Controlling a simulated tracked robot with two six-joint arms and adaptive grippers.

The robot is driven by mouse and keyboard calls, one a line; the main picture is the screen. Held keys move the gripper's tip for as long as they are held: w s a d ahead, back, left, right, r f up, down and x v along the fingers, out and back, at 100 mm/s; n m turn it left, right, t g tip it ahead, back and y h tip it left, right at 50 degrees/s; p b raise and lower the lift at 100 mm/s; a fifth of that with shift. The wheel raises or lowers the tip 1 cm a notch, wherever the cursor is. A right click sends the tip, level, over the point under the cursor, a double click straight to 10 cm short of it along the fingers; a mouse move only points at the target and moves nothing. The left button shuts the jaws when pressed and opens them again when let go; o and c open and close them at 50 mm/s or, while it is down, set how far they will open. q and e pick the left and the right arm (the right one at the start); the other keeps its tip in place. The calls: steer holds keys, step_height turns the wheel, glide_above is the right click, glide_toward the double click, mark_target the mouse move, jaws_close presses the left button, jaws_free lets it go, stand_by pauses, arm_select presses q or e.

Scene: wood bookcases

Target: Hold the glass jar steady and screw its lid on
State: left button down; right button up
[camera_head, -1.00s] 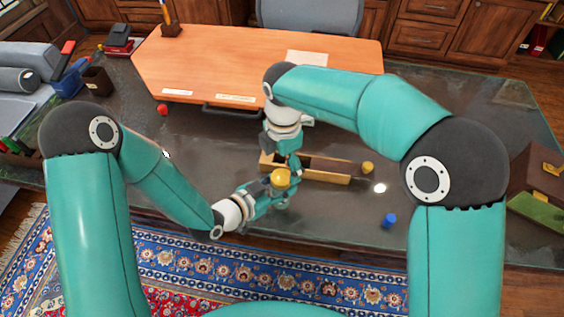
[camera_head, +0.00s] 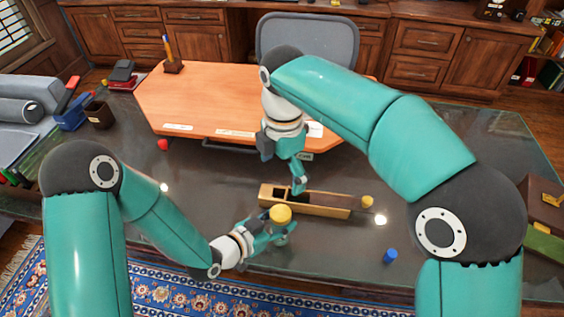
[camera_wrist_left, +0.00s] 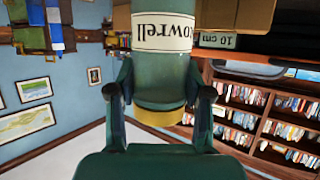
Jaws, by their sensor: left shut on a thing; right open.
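My left gripper (camera_head: 279,230) is shut on the glass jar, low in front of the wooden box. The jar (camera_wrist_left: 162,75) fills the upper middle of the left wrist view, between the two fingers, greenish with a white label. The yellow lid (camera_head: 281,214) sits on top of the jar in the head view; it shows as a yellow band (camera_wrist_left: 160,117) at the jar's end in the wrist view. How tightly it sits cannot be told. My right gripper (camera_head: 298,182) is open and empty, above and behind the lid, apart from it, by the box.
A long open wooden box (camera_head: 335,209) lies just behind the jar. A small yellow object (camera_head: 367,201) is at its right end. The dark tabletop between is mostly clear.

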step_height(320, 180, up, 2)
steer(key=shift+r, duration=0.2)
stand_by(0.4)
